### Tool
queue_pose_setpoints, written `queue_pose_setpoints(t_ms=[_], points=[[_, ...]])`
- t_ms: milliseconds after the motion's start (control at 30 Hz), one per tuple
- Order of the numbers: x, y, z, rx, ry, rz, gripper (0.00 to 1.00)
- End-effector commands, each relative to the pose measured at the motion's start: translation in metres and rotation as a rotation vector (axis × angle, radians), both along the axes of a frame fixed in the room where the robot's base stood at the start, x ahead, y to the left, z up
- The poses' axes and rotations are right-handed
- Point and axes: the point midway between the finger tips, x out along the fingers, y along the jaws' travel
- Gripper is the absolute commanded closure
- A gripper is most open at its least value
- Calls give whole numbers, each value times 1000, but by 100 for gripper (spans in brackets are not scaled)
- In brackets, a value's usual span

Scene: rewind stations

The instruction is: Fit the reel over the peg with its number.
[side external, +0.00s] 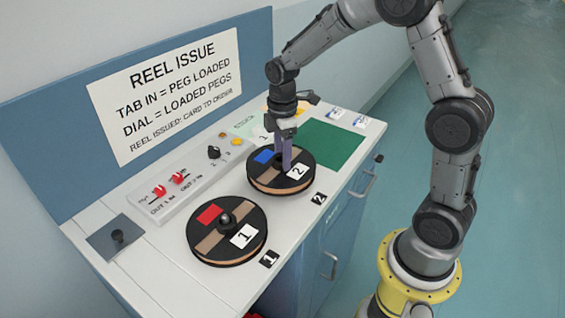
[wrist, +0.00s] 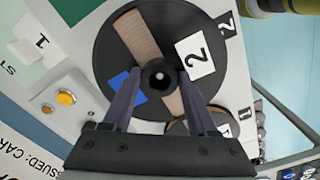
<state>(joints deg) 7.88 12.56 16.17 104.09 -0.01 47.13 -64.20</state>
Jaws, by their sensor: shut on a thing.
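The reel numbered 2 (side external: 262,175) is a black disc with tan bands, a blue patch and a white 2 card. It lies level by the bench label 2 (side external: 318,199). My gripper (side external: 284,164) points down at its centre, its fingers shut on the dark round knob there. In the wrist view, the fingertips (wrist: 158,82) sit either side of the knob, over the reel (wrist: 180,25). Any peg below it is hidden, and I cannot tell whether the reel touches the bench. A second reel (side external: 225,232), with a red patch and a 1 card, lies by label 1 (side external: 270,258).
A dark square plate with a small knob (side external: 117,238) is at the left. A control box (side external: 190,180) with red switches and a black dial (side external: 214,152) stands behind the reels. A green mat (side external: 335,143) lies clear beyond reel 2. The sign board (side external: 165,85) rises behind.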

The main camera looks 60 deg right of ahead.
Motion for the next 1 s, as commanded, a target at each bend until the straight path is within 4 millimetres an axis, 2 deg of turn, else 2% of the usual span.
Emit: queue_pose_setpoints(t_ms=[200, 633, 667, 800, 1000], points=[[0, 0, -25, 0, 0, 0, 100], [0, 0, -30, 0, -2, 0, 100], [0, 0, -31, 1, 1, 0, 38], [0, 0, -31, 1, 1, 0, 13], [0, 0, -31, 1, 1, 0, 12]])
